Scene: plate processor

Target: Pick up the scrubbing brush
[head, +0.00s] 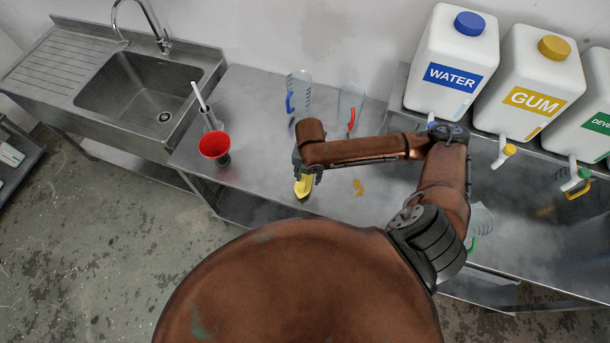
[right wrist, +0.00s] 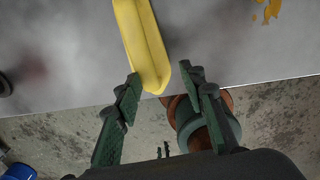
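The yellow scrubbing brush (head: 303,188) lies near the front edge of the steel table, just below my right gripper (head: 304,171). In the right wrist view the brush (right wrist: 143,40) runs from the top down to between the fingertips. My right gripper (right wrist: 160,75) is open there, one finger on each side of the brush's near end. The left finger looks close to the brush; a gap shows at the right finger. I cannot tell whether either finger touches it. Its bristles are hidden. My left gripper is not in view.
A red funnel (head: 214,145) stands left on the table (head: 245,95). Jugs with blue (head: 299,92) and red (head: 350,105) handles stand behind my arm. An orange-yellow spill (head: 358,187) lies right of the brush. WATER (head: 452,60) and GUM (head: 530,85) containers stand at right.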

